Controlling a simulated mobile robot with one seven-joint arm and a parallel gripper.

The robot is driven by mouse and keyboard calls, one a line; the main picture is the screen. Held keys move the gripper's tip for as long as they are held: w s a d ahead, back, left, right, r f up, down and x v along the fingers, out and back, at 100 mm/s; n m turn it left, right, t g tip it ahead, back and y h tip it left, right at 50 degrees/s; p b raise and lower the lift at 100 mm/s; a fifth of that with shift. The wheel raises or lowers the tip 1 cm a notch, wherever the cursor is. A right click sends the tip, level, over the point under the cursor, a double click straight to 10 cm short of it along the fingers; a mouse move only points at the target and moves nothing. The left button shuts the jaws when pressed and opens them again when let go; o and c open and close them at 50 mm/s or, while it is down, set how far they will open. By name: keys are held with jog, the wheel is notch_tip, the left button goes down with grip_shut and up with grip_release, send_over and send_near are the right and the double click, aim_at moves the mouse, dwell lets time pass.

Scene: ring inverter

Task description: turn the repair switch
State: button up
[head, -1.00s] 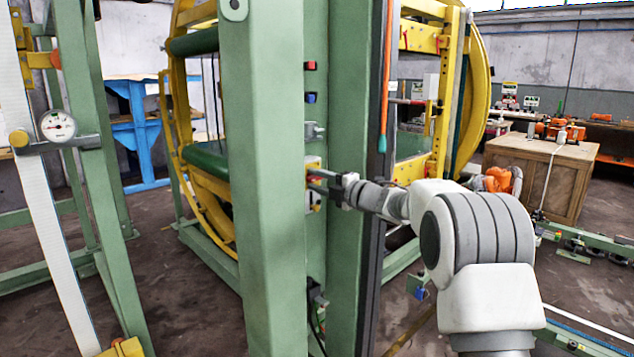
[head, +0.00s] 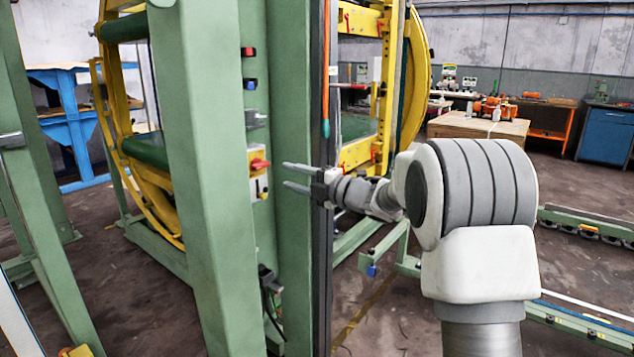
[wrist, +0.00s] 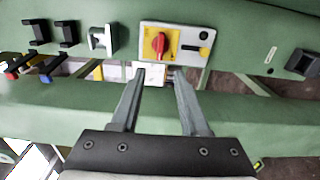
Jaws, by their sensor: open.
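The repair switch is a red rotary knob (head: 260,164) on a yellow and white plate (head: 257,184) fixed to the green column. In the wrist view the red knob (wrist: 160,46) sits on the plate's yellow part, just beyond the fingertips and centred a little left of the gap's middle. My gripper (head: 285,176) is open and empty, its two fingers pointing left towards the plate. In the wrist view the fingers (wrist: 160,75) are spread apart with a clear gap, and neither touches the knob.
Green uprights (head: 200,150) flank the switch plate. Above it are a red button (head: 247,51), a blue button (head: 249,84) and a metal latch (head: 256,118). A yellow ring frame (head: 415,80) stands behind. Open floor (head: 400,310) lies to the right.

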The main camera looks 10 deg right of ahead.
jog(key=v, duration=0.7)
jog(key=shift+p, duration=0.3)
jog(key=shift+d+r, duration=0.1)
